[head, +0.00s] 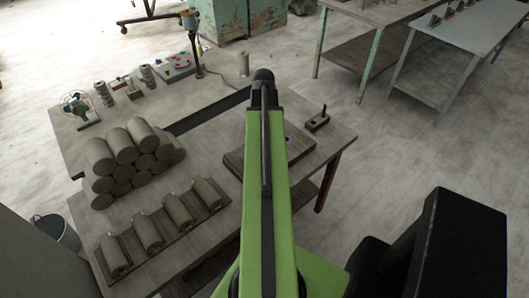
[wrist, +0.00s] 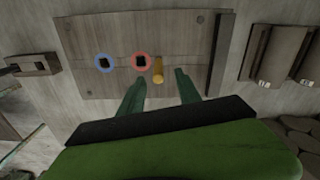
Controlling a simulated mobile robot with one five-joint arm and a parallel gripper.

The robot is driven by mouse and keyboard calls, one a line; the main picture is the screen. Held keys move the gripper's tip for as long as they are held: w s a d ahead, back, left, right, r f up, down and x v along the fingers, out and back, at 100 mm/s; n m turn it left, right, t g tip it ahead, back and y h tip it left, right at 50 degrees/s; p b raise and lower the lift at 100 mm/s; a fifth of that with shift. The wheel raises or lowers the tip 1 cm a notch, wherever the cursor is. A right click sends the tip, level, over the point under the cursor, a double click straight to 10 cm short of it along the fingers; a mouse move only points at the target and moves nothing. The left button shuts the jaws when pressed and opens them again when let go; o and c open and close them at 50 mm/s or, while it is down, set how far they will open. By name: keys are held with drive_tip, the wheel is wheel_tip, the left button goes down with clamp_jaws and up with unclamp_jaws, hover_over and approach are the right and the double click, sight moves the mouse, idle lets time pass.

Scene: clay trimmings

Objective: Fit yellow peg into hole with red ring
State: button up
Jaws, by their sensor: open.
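My gripper (wrist: 159,77) is open, one green finger on each side of the peg, with gaps showing. In the head view my arm hides the peg, the red ring and most of the board (head: 303,148).
Clay cylinders (head: 122,150) are stacked on the left of the table, with a row of several in a rack (head: 165,232) in front. A small dark block with a post (head: 317,121) stands right of the board. A dark bar (wrist: 221,55) runs along the board's edge.

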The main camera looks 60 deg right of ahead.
wheel_tip(320, 180, down, 5)
drive_tip(key=b, duration=0.5)
drive_tip(key=shift+s+d+f, duration=0.1)
drive_tip(key=shift+f, duration=0.05)
clamp_jaws()
